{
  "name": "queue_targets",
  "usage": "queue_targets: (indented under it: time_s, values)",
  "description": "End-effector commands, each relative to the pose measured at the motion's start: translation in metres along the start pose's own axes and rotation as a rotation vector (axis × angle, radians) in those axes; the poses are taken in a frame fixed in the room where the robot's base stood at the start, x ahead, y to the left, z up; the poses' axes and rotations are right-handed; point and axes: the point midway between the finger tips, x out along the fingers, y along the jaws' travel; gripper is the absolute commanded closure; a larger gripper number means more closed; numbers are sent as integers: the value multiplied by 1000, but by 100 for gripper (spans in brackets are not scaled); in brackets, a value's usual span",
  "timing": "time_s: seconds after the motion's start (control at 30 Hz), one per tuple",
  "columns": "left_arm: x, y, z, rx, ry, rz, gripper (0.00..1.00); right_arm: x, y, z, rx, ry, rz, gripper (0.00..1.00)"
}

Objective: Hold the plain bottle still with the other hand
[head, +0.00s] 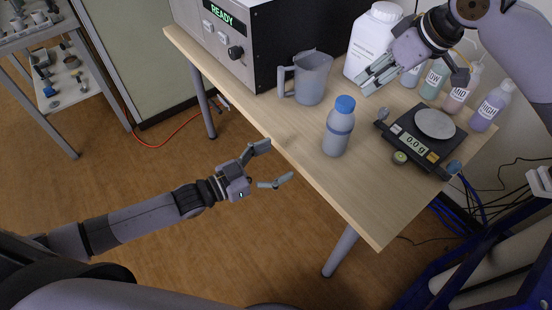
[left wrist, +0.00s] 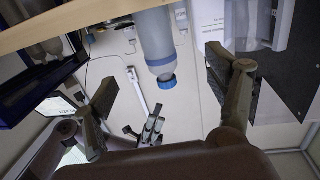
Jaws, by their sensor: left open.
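The plain bottle (head: 338,133), pale grey-blue with a blue cap and a blue band, stands upright on the wooden table near its front edge. In the left wrist view the bottle (left wrist: 155,38) appears upside down between the finger tips, some way beyond them. My left gripper (head: 268,166) is open and empty, off the table's front edge, left of and apart from the bottle. My right gripper (head: 416,78) is over the back of the table by the white jug, its fingers spread, with nothing seen between them. It does not touch the plain bottle.
A clear measuring jug (head: 312,78) stands behind the bottle. A scale (head: 424,136) reading 0.0 g is to its right. A white jug (head: 371,38) and several labelled bottles line the back. The analyser (head: 268,45) shows READY. The table's front right (head: 375,205) is bare.

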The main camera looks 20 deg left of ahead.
Motion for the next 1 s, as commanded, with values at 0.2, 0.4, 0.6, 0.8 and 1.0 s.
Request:
queue_targets:
  time_s: [0.2,0.4,0.6,0.8,1.0]
  values:
    - [11,7,-12,-5,22,22,21,0,0,0,0,0,0,67]
    - [46,7,-13,-4,24,21,21,0,0,0,0,0,0,67]
    - [86,8,-13,-4,23,21,21,0,0,0,0,0,0,67]
    - [126,9,-14,-3,21,21,21,0,0,0,0,0,0,67]
    - [157,9,-14,-3,20,20,21,0,0,0,0,0,0,67]
